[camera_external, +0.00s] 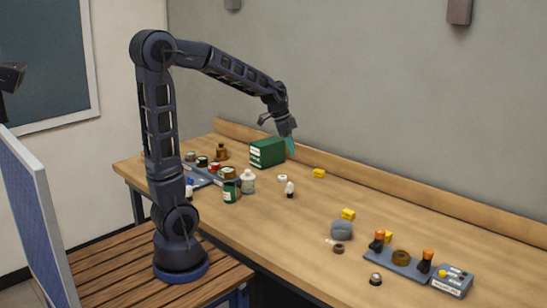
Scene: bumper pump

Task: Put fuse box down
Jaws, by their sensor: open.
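My gripper (278,128) is open above the back of the wooden table, close to a dark green box. A teal piece shows at its right finger; I cannot tell whether it is part of the finger. The green box (267,152) with a pale labelled side sits upright on the table, just below and left of the gripper. A small yellow block (319,173) lies to its right. A grey box with a yellow part (452,281) stands at the front right. No label is readable, so I cannot tell which of these is the fuse box.
Jars and bottles (231,190) crowd the table's left part near my arm. A grey bowl (341,230) and a grey tray with orange-topped items (398,262) stand to the right. The wooden table (330,200) has clear room at its middle. A ledge runs along the wall.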

